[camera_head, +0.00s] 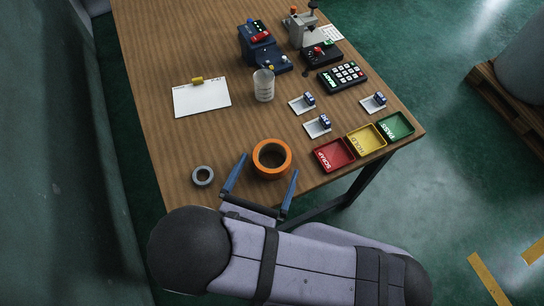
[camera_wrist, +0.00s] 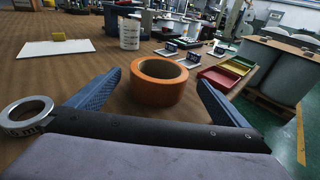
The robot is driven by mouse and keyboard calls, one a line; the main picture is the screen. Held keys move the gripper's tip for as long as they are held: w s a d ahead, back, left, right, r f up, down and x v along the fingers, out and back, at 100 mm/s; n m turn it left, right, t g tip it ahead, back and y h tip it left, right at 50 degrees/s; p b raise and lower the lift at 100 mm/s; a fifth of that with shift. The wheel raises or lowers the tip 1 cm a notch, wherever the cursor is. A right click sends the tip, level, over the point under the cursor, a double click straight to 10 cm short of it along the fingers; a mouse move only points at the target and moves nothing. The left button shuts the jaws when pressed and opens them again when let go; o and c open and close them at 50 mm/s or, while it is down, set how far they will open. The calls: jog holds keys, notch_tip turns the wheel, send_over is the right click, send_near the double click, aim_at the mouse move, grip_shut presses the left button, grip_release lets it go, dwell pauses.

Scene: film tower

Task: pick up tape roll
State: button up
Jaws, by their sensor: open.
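The orange tape roll (camera_head: 272,158) lies flat on the wooden table near its front edge. It also shows in the wrist view (camera_wrist: 158,82), ahead of and between my fingers. My gripper (camera_head: 267,163) is open, with one blue finger to the left of the roll and the other to its lower right. In the wrist view the fingers (camera_wrist: 162,80) stand apart on either side of the roll, and no contact is clear. A smaller grey ring (camera_head: 203,175) lies flat to the left of my gripper and shows at the left in the wrist view (camera_wrist: 26,115).
Red, yellow and green trays (camera_head: 366,139) stand right of the roll. A clear beaker (camera_head: 263,85), a white pad (camera_head: 201,97), a keypad (camera_head: 342,76) and two devices sit farther back. Several small blue items on white cards lie between. Bare table surrounds the roll's left side.

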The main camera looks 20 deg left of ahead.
aim_at(277, 147)
jog(key=w+p, duration=0.1)
jog(key=w, duration=0.2)
jog(key=shift+w, duration=0.1)
jog(key=shift+w+f, duration=0.25)
jog(key=shift+w, duration=0.55)
jog(key=c, duration=1.2)
